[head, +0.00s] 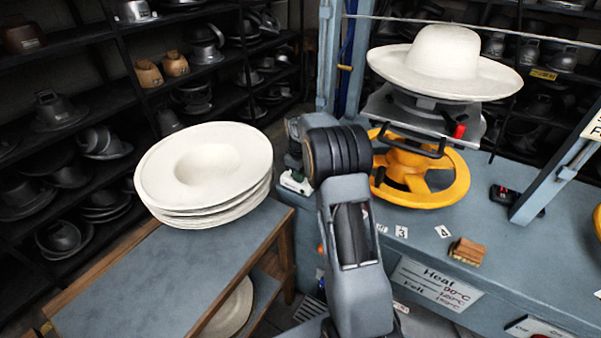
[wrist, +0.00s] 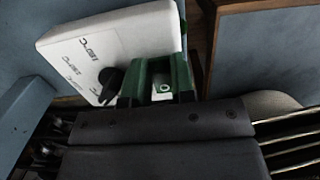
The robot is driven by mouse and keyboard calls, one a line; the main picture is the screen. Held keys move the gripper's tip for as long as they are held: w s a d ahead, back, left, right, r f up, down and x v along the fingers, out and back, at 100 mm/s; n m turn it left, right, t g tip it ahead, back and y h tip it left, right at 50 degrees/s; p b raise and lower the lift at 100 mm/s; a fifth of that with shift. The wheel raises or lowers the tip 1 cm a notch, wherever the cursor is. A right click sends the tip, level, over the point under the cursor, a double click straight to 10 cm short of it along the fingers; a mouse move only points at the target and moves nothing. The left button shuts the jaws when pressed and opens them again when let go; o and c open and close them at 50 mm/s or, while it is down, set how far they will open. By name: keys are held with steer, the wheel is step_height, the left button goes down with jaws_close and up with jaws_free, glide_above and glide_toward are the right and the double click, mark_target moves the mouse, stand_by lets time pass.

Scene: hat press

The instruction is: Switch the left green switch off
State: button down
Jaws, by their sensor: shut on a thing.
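In the wrist view a green switch-like part (wrist: 155,75) sits right at the front of my gripper (wrist: 162,97), against a white control box (wrist: 105,48) with a black knob and temperature marks. My gripper is shut on this green part; its fingertips are mostly hidden behind the dark gripper body. I cannot tell from the picture whether it is the left switch or which way it is set. In the head view the white and green box (head: 296,182) shows low beside my arm, partly covered; the switch itself is hidden there.
A yellow handwheel (head: 455,188) and a press with a cream hat (head: 443,62) stand right of my arm on the blue bench (head: 500,240). A stack of cream hat blanks (head: 205,175) lies on the left table (head: 130,285).

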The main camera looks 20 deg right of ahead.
steer(key=p, duration=0.1)
steer(key=g+p, duration=0.1)
steer(key=shift+w+a+r+g+h+p, duration=0.2)
steer(key=shift+r+g+h+p, duration=0.1)
steer(key=shift+r+h, duration=0.1)
steer(key=shift+f+g+h+p, duration=0.3)
steer(key=shift+g+h+p, duration=0.15)
steer(key=shift+g, duration=0.15)
steer(key=c, duration=1)
jaws_free()
steer(key=shift+o, duration=0.2)
steer(key=shift+r, duration=0.15)
steer(key=v, duration=1.3)
steer(key=shift+r, duration=0.25)
steer(key=shift+a, duration=0.15)
